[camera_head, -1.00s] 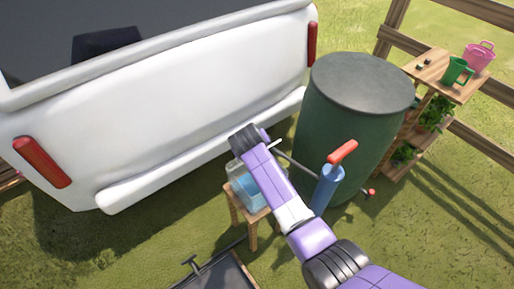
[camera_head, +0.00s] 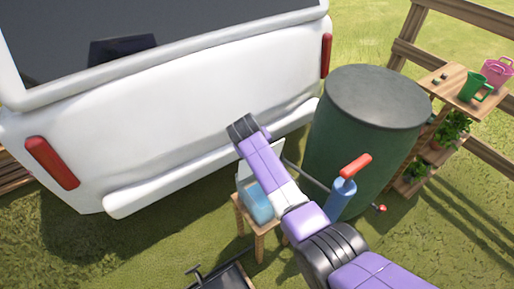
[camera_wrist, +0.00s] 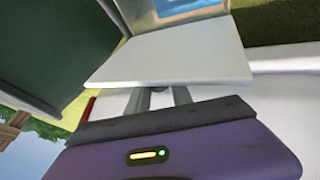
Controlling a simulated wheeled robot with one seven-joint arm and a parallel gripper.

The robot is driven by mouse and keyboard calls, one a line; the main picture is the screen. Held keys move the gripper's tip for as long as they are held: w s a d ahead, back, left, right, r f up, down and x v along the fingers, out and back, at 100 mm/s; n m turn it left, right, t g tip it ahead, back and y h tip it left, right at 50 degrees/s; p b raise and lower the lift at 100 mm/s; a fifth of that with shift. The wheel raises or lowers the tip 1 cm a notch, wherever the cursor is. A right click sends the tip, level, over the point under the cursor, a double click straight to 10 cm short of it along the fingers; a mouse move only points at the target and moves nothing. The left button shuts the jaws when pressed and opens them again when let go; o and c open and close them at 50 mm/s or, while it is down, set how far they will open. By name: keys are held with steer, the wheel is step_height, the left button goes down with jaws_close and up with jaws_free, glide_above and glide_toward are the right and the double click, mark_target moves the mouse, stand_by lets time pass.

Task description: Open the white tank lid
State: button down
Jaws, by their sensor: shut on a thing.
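The small tank (camera_head: 257,201) is pale blue and stands on a wooden stool, partly hidden behind my arm. Its white lid (camera_head: 270,156) is tilted up above it, also partly covered by my arm. In the wrist view the lid (camera_wrist: 175,55) is a flat white panel, and the tank's blue inside (camera_wrist: 185,8) shows beyond it. My gripper (camera_wrist: 160,97) is shut on the near edge of the lid, its fingers partly hidden under the panel. In the head view my wrist hides the fingers.
A large dark green barrel (camera_head: 362,150) stands right of the stool, with a blue pump with a red handle (camera_head: 347,180) near it. A white vehicle (camera_head: 180,120) is behind. A wooden shelf (camera_head: 455,85) stands at the right. Grass lies open at lower right.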

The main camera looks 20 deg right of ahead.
steer(key=shift+f, duration=0.15)
steer(key=c, duration=1.2)
jaws_free()
steer(key=shift+o, duration=0.2)
steer(key=shift+p+v, duration=0.5)
steer(key=shift+v, duration=3.45)
